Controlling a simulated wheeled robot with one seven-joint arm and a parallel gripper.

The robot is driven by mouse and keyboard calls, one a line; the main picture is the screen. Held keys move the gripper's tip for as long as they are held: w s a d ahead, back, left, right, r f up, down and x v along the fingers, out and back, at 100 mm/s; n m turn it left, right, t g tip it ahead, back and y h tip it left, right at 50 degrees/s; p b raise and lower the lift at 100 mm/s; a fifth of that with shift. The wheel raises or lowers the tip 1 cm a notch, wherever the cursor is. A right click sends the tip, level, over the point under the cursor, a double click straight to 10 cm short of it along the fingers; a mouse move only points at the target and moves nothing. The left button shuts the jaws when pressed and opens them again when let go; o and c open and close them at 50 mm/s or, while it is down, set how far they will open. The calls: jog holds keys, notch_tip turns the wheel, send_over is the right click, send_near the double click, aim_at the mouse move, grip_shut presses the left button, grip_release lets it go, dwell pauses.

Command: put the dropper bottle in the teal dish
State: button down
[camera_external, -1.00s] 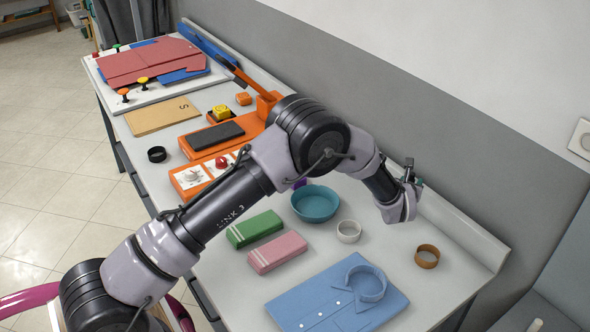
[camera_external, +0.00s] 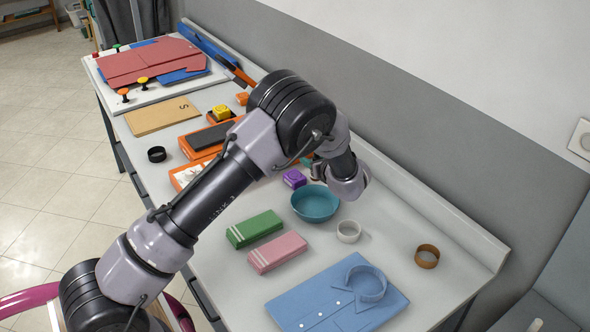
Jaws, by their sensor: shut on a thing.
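The teal dish (camera_external: 315,205) is a round, open bowl on the table, and no bottle shows in it. My gripper (camera_external: 317,169) is just above and behind the dish, largely hidden by my own wrist and arm. It is shut on a small dark-teal thing (camera_external: 307,161), of which only a sliver shows; I take it to be the dropper bottle. I see no other dropper bottle on the table.
A purple block (camera_external: 295,178) stands close behind the dish, and a white ring (camera_external: 348,231) close in front. Green (camera_external: 254,229) and pink (camera_external: 277,252) boxes, a folded blue shirt (camera_external: 338,297) and a brown ring (camera_external: 427,256) lie nearer.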

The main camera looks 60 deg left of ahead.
send_over(311, 202)
jog(key=shift+s+f, duration=0.1)
jog(key=shift+f, duration=5.2)
jog(key=shift+c, duration=2.1)
grip_release()
jog(key=shift+r, duration=0.1)
notch_tip(311, 202, up, 7)
